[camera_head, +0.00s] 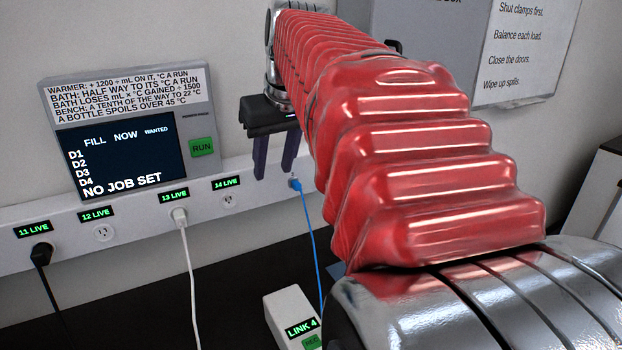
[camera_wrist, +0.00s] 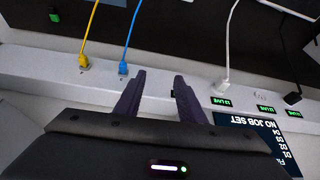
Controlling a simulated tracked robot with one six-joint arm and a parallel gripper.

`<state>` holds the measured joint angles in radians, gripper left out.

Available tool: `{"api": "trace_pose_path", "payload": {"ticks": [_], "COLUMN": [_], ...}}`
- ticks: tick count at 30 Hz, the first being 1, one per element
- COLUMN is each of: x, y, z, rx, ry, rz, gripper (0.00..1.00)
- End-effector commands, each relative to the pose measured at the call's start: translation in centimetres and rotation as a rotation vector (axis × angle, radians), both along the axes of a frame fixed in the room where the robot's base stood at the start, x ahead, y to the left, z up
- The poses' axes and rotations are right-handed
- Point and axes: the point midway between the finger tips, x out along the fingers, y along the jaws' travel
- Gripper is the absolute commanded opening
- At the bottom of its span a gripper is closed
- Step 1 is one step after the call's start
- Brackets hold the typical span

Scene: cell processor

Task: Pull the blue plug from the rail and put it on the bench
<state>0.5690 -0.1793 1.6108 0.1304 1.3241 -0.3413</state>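The blue plug (camera_head: 295,184) sits in the white rail (camera_head: 140,228), right of the 14 LIVE label, with its blue cord hanging down. It also shows in the wrist view (camera_wrist: 123,68), just left of my fingertips. My gripper (camera_head: 273,174) is open and empty, its two dark fingers pointing down in front of the wall and left of the plug. The fingers are spread apart in the wrist view (camera_wrist: 160,76) too, with neither on the plug. The dark bench (camera_head: 120,305) lies below the rail; my red arm hides part of it.
A black plug (camera_head: 42,252) and a white plug (camera_head: 179,215) sit in the rail further left. A yellow plug (camera_wrist: 84,62) is beside the blue one in the wrist view. A white LINK 4 box (camera_head: 290,315) stands on the bench. A screen panel (camera_head: 125,135) hangs above the rail.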

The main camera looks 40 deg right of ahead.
Motion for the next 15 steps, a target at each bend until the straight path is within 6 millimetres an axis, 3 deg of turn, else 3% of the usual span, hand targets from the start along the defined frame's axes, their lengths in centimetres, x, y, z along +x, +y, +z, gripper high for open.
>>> {"api": "trace_pose_path", "payload": {"ticks": [1,6,15], "x": [-0.4,-2.0,-6.6], "y": [2.1,7.8,16.2], "z": [-0.8,-4.2,-11.4], "rx": [-0.003,-0.008,-0.011], "ry": [-0.003,-0.017,-0.048], "rz": [0.020,0.062,0.146], "gripper": [0.36,0.36,0.36]}}
